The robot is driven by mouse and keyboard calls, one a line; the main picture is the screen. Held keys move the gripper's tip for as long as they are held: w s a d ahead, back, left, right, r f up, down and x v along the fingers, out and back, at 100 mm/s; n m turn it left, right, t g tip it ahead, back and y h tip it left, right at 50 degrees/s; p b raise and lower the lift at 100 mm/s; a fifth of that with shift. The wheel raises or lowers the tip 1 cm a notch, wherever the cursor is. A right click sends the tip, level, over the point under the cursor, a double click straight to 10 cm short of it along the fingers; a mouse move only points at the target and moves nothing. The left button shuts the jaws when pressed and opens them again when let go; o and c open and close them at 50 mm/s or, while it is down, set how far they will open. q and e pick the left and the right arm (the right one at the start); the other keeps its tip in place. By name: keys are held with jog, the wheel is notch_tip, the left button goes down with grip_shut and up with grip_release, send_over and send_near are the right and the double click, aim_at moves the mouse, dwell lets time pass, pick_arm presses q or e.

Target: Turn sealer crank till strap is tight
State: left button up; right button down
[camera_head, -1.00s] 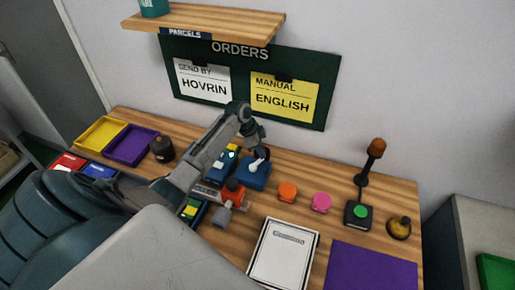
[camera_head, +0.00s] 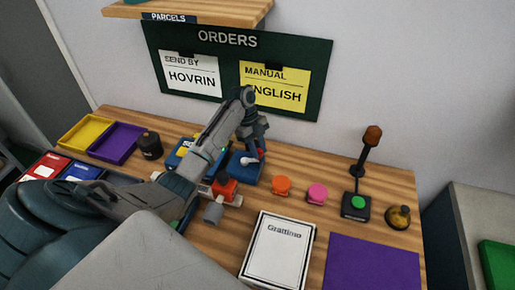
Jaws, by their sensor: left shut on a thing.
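The blue sealer (camera_head: 244,175) stands on the wooden table, left of the middle. Its pale crank (camera_head: 249,160) is on top and reaches toward a small red part under my fingers. My left gripper (camera_head: 260,152) comes down from above, shut on the crank's end; the fingers and arm hide part of it. A strap cannot be made out, so its tightness does not show. My right gripper is not in view.
An orange-red device (camera_head: 226,189) with a grey cylinder sits close in front of the sealer. Orange (camera_head: 281,185) and pink (camera_head: 317,193) stamps stand to the right. A white box (camera_head: 278,252) and purple mat (camera_head: 372,265) lie in front.

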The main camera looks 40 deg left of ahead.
pick_arm(q)
jog(key=shift+s+d+m+g, duration=0.2)
jog(key=shift+s+m+g, duration=0.1)
jog(key=shift+m, duration=0.6)
jog(key=shift+r, duration=0.1)
jog(key=o, duration=1)
jog(key=shift+b, duration=0.3)
jog(key=shift+w+a+r, duration=0.1)
jog(key=shift+a+r, duration=0.1)
jog(key=shift+r, duration=0.35)
jog(key=p+v, duration=0.6)
jog(key=v, duration=0.3)
jog(key=shift+r, duration=0.35)
